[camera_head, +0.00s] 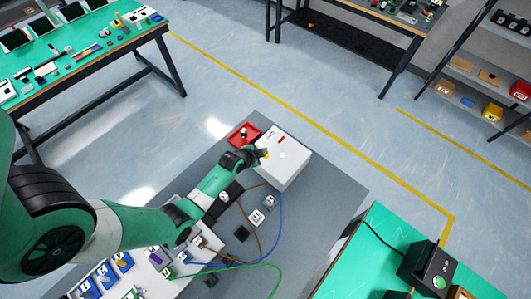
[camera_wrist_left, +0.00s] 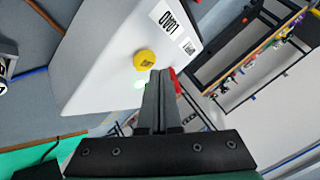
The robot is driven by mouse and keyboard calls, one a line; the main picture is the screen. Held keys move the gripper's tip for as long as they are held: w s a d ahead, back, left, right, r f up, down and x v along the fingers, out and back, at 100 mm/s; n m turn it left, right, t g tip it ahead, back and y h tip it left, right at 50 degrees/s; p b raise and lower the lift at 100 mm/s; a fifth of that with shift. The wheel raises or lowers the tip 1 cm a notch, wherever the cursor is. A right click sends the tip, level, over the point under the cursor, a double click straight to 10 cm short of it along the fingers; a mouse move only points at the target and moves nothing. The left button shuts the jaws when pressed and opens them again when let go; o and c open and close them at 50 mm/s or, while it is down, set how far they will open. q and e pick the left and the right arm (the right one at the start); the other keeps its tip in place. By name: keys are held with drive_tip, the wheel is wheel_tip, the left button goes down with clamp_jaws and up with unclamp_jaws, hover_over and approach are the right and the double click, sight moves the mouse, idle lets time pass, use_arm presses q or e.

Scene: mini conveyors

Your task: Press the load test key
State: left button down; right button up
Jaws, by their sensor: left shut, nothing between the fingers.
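A white box (camera_head: 292,165) stands on the grey table, and it fills the upper left of the left wrist view (camera_wrist_left: 100,75). A round yellow key (camera_wrist_left: 145,60) with a dark mark sits on its face. My left gripper (camera_head: 261,153) is at the box's left side. In the left wrist view its shut, empty fingers (camera_wrist_left: 159,76) end just below and right of the yellow key. I cannot tell whether they touch the box. My right gripper is not in view.
A red tray (camera_head: 237,142) lies behind my left gripper. Small modules (camera_head: 257,217) and blue, brown and green cables lie on the grey table in front. A green-topped table (camera_head: 345,278) with a dark control box (camera_head: 428,268) stands at right. Grey tabletop right of the white box is clear.

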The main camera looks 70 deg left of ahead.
use_arm(q)
drive_tip(key=shift+r, duration=0.1)
wheel_tip(320, 180, up, 5)
drive_tip(key=p, duration=0.5)
idle(0.4)
idle(0.6)
